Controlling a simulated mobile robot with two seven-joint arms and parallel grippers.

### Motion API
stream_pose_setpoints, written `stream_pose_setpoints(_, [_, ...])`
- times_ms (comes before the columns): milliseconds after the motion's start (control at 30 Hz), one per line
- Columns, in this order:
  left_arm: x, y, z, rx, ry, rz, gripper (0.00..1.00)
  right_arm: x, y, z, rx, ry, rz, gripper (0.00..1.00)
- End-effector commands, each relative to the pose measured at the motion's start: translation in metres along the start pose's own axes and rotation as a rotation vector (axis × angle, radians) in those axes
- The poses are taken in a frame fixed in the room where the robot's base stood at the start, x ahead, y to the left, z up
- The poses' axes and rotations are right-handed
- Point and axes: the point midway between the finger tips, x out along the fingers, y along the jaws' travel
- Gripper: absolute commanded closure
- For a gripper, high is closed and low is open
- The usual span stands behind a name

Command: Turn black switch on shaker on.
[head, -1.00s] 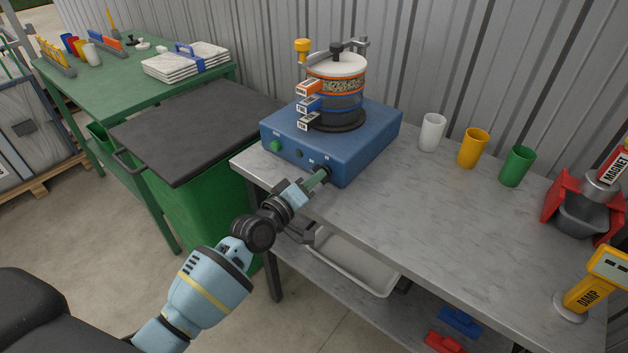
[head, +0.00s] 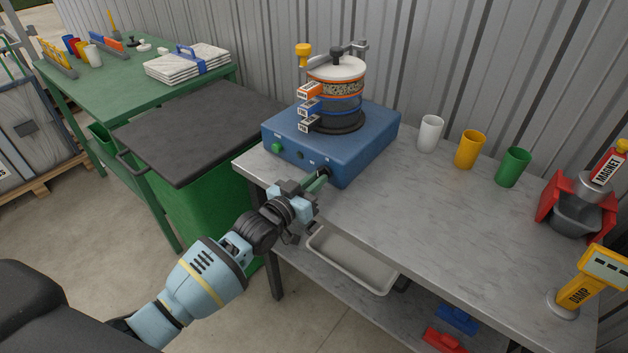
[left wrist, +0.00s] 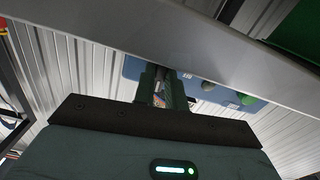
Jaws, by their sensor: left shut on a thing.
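The shaker (head: 352,148) is a blue box on the grey bench, with a stack of sieves (head: 335,95) clamped on top. Its front has a green button (head: 277,148) at the left and the black switch (head: 325,170) near the right corner. My left gripper (head: 318,181) reaches the switch from the front and is shut on it; the fingers hide most of the switch. In the left wrist view the gripper fingers (left wrist: 157,88) point at the blue shaker front (left wrist: 206,88), and the switch is hidden between them. My right gripper is not in view.
White, yellow and green cups (head: 513,167) stand right of the shaker. A red-and-grey holder (head: 572,208) and a yellow DAMP device (head: 590,285) are farther right. A green bin with a dark lid (head: 195,128) stands left of the bench. The bench edge lies close to my left gripper.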

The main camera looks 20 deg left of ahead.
Motion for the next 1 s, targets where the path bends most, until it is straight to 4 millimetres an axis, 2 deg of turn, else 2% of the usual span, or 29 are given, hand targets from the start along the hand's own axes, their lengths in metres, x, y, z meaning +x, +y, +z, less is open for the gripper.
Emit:
stream_pose_setpoints(300, [0.0001, -0.0002, -0.0005, 0.113, 0.000, 0.000, 1.00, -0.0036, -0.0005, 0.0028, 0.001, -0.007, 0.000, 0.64])
stream_pose_setpoints(833, [0.0000, -0.0002, 0.0000, 0.134, 0.000, 0.000, 1.00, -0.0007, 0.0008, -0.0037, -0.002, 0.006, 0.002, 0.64])
stream_pose_setpoints(867, [0.0000, -0.0002, 0.0000, 0.133, 0.000, 0.000, 0.83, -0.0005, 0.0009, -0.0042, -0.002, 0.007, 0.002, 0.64])
stream_pose_setpoints(1000, [0.0000, -0.0002, 0.0000, 0.132, 0.000, 0.000, 0.65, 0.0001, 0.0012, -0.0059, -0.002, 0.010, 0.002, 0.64])
